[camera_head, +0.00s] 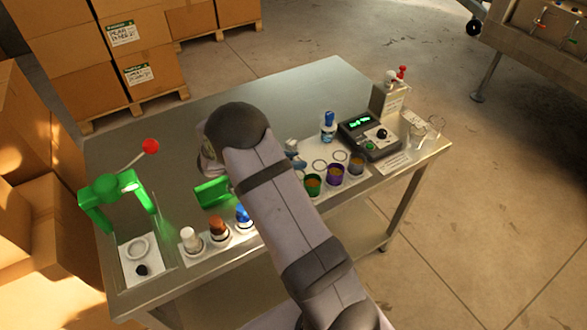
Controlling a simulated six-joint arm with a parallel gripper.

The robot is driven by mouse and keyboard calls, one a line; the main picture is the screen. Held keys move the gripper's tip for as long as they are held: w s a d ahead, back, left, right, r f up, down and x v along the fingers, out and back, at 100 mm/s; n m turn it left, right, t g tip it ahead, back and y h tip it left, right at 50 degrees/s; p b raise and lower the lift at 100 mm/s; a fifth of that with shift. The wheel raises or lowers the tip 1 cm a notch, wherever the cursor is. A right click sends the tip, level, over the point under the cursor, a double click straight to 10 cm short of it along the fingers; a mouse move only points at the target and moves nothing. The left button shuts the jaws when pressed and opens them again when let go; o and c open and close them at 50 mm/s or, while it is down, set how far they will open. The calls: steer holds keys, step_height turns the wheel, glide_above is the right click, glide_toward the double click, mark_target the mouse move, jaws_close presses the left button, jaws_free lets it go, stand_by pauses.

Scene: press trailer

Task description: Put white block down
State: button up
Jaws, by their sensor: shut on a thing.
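My arm crosses the middle of the metal table (316,85) from the lower right, and its dark rounded joint is over the tabletop. My gripper is hidden behind my own arm, so its jaws and what they hold do not show. I cannot make out a white block for sure. A small grey-blue piece (295,155) shows just right of my arm; I cannot tell what it is. A green press (100,190) with a red-knobbed lever (150,146) stands at the left end of the table. A green block-like thing (212,192) shows just left of my arm.
White (190,240), brown (218,228) and blue (243,215) pieces stand along the front edge. Green (312,185), purple (335,174) and dark (356,164) cups, a blue-topped bottle (328,127) and a control box (369,136) stand right. The back of the table is bare.

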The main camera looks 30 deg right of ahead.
steer(key=shift+f+p, duration=0.5)
steer(key=shift+f, duration=1.6)
steer(key=shift+f, duration=0.1)
steer(key=shift+f, duration=0.15)
steer(key=o, duration=1)
steer(key=shift+r, duration=0.3)
steer(key=b+v, duration=0.3)
steer(key=v, duration=0.7)
steer(key=shift+a+r+b, duration=0.1)
steer(key=shift+a+b, duration=0.25)
steer(key=shift+a, duration=0.1)
steer(key=shift+a+r, duration=0.35)
steer(key=shift+a, duration=0.15)
